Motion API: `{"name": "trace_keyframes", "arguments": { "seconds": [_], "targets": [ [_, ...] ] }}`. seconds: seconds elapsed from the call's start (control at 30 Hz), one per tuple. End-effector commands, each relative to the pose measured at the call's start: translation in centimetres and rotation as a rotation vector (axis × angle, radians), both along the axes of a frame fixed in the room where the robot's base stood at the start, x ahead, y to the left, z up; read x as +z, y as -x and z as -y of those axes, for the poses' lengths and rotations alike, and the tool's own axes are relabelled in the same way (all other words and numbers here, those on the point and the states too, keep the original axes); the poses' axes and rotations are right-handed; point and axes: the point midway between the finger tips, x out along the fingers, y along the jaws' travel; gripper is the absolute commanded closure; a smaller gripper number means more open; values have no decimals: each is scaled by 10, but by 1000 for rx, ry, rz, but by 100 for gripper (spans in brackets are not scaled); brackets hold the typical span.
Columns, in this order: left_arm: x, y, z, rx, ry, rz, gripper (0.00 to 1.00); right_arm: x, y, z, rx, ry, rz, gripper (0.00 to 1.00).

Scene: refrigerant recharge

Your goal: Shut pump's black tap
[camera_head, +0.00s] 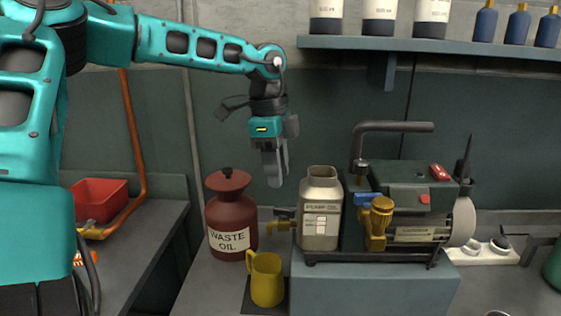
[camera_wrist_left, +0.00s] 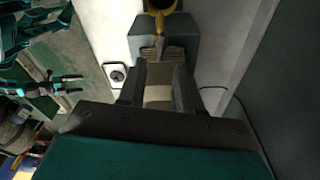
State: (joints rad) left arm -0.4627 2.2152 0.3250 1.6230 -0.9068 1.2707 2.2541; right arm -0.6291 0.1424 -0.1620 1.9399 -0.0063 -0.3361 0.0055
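The pump (camera_head: 405,200) is a dark green machine on a grey-blue block at the right of the head view. A small brass tap (camera_head: 282,226) with a dark handle (camera_head: 284,213) sticks out at its left end, beside the pump oil bottle (camera_head: 320,215). The handle is too small to tell its setting. My left gripper (camera_head: 274,182) points down, above and slightly left of the tap and clear of it. Its two fingers are apart with nothing held, as the left wrist view (camera_wrist_left: 160,75) shows. My right gripper is in neither view.
A red waste oil can (camera_head: 229,215) stands left of the tap. A yellow jug (camera_head: 266,279) stands below the tap. A blue handle (camera_head: 368,198) and bent black pipe (camera_head: 393,127) are on the pump. A shelf (camera_head: 440,47) with bottles hangs above.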

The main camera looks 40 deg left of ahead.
Motion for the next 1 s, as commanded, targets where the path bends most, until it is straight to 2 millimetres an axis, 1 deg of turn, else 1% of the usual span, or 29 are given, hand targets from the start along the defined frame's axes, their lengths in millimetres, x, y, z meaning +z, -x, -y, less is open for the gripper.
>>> {"name": "trace_keyframes", "arguments": {
  "seconds": [0.03, 0.13, 0.3, 0.33, 0.4, 0.5, 0.57, 0.6, 0.7, 1.0],
  "targets": [
    [-8, 0, 1, 0, 1, -3, 66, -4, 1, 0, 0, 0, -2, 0],
    [-22, -1, 2, 1, 3, -1, 66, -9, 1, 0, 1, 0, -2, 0],
    [-49, -2, 5, 1, 3, -1, 66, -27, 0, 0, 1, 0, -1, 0],
    [-55, -3, 5, 0, 1, 0, 66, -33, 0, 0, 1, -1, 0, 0],
    [-64, -4, 6, -1, -1, 2, 66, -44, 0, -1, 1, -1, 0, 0],
    [-73, -4, 7, 0, 1, 0, 66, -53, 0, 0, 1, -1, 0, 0],
    [-76, -4, 8, 0, 1, 0, 66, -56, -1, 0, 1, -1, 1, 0],
    [-71, -4, 8, 0, 1, 2, 66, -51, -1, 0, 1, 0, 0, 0],
    [-71, -4, 8, 0, 1, 0, 66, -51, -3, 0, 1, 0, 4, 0],
    [-74, -5, 8, 0, 2, 2, 66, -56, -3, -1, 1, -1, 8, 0]
  ]
}}
